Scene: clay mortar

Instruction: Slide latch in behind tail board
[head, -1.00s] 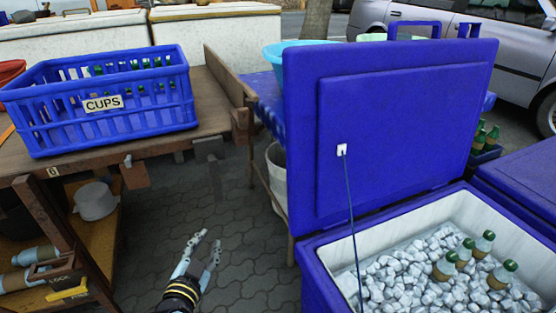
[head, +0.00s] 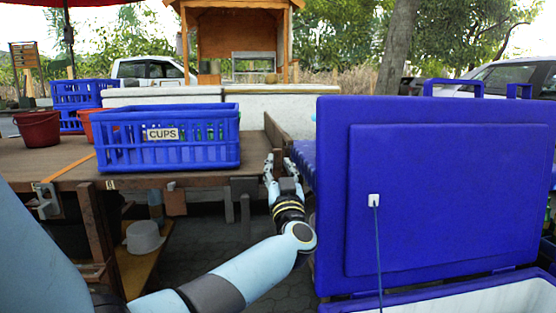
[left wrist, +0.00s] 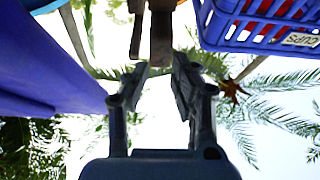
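The tail board (head: 276,134) is a brown board standing on edge at the right end of the wooden table. A dark grey bracket (head: 244,187) hangs below the table's front edge near that corner; I cannot tell whether it is the latch. My left gripper (head: 279,165) is up at the corner, by the near end of the tail board, with its fingers pointing up and apart. In the left wrist view, a brown wooden piece (left wrist: 161,38) lies just beyond the gap between the fingertips (left wrist: 160,70). Contact is unclear. My right gripper is out of view.
A blue CUPS crate (head: 170,145) stands on the table (head: 70,170), left of my left gripper. The raised blue cooler lid (head: 440,190) stands close on the right. Red buckets (head: 38,128) sit at the left. The gap between table and lid is narrow.

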